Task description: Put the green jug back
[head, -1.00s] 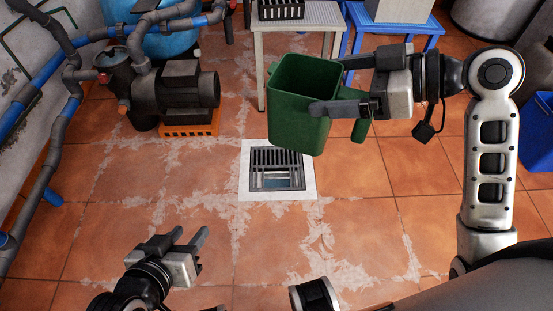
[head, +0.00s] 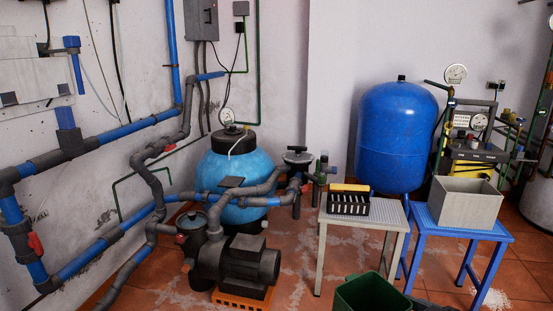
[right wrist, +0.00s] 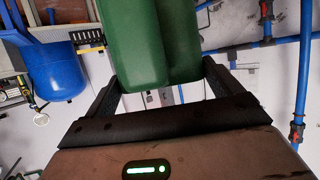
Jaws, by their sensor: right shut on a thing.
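The green jug (head: 370,293) shows at the bottom edge of the head view, open top up, its lower part cut off by the frame. In the right wrist view the green jug (right wrist: 140,40) fills the upper middle, between the two dark fingers. My right gripper (right wrist: 160,82) is shut on the jug; which part of it lies between the fingertips is hard to tell. In the head view the jug is in front of the grey table (head: 385,217) and the blue table (head: 424,222). My left gripper is in neither view.
A black crate with a yellow handle (head: 348,203) stands on the grey table. A grey bin (head: 466,203) stands on the blue table. A pump (head: 240,262), a light-blue tank (head: 222,178) and pipes are at left. A blue tank (head: 395,140) stands behind the tables.

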